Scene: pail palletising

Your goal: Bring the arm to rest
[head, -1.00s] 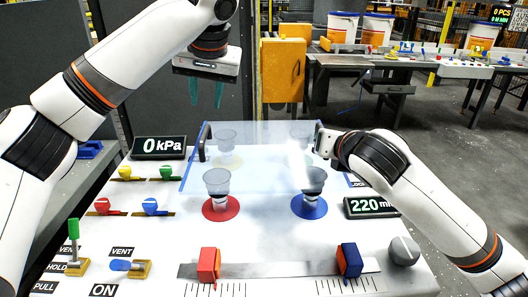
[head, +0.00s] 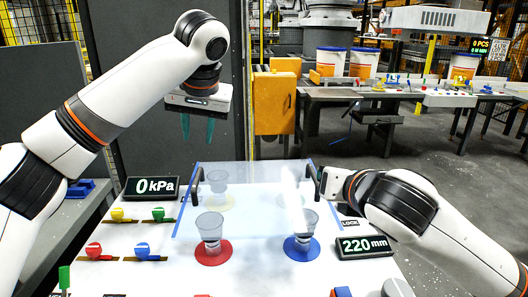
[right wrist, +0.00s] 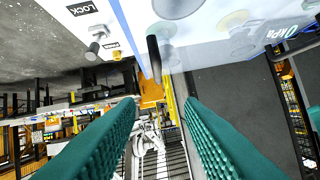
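My left arm comes in from the left, and its gripper (head: 198,129) hangs above the back left of the white panel. Its two teal fingers point down, apart, with nothing between them. My right gripper sits beside the right black handle (head: 311,180) of the clear lid (head: 240,222); its fingers are hidden in the head view. In the right wrist view the teal fingers of my right gripper (right wrist: 162,102) are apart. The handle (right wrist: 154,56) shows just beyond their tips, and no grip on it shows.
Suction cups stand on red (head: 213,252) and blue (head: 301,249) discs. Displays read 0 kPa (head: 152,187) and 220 mm (head: 363,246). Coloured valves line the panel's left side. Dark partitions stand behind. A bench with pails (head: 330,64) is at the back right.

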